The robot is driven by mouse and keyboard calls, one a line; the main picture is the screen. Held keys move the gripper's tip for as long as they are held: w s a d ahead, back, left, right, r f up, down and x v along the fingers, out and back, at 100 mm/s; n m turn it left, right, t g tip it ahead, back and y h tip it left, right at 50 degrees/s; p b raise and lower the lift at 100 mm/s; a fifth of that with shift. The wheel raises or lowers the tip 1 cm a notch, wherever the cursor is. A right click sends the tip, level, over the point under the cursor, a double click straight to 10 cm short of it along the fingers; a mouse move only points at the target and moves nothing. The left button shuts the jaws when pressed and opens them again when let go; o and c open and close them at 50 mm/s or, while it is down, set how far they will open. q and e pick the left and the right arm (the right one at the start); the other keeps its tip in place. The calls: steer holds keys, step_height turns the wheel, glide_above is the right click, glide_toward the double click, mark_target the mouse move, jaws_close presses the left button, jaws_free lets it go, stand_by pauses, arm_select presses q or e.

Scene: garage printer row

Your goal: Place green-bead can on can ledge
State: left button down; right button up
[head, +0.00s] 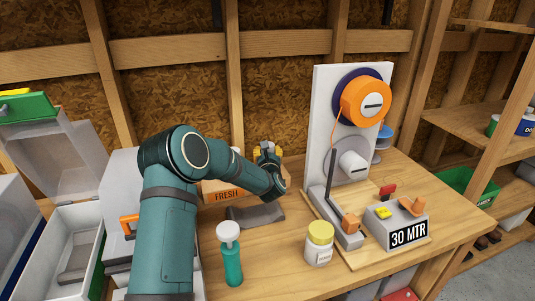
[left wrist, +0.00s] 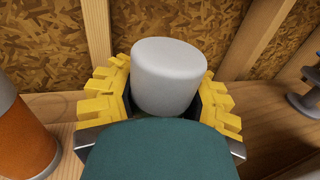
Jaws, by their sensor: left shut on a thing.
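My left gripper (head: 267,154), with yellow fingers, is at the back of the bench beside the orange-and-white box marked FRESH. In the left wrist view the gripper (left wrist: 162,100) is shut around a pale grey, smooth cylinder (left wrist: 169,72). Only its top and upper side show, so I cannot tell whether it is the green-bead can. Whether it touches the bench is hidden. The can ledge is not clearly identifiable. A shelf (head: 470,130) at the right holds a green can (head: 493,125) and a blue can (head: 525,124). My right gripper is not in view.
The spool stand (head: 325,110) with an orange spool and the 30 MTR block (head: 398,226) occupy the bench's right. A yellow-lidded jar (head: 319,243), a green bottle (head: 230,258) and a grey tray (head: 255,215) stand in front. An orange cylinder (left wrist: 25,140) is left of the gripper.

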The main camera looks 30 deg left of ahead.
arm_select(q)
steer(key=shift+r, duration=0.1)
steer(key=shift+c, duration=2.4)
jaws_free()
steer(key=v, duration=1.2)
steer(key=shift+p, duration=0.3)
steer(key=shift+d, duration=0.1)
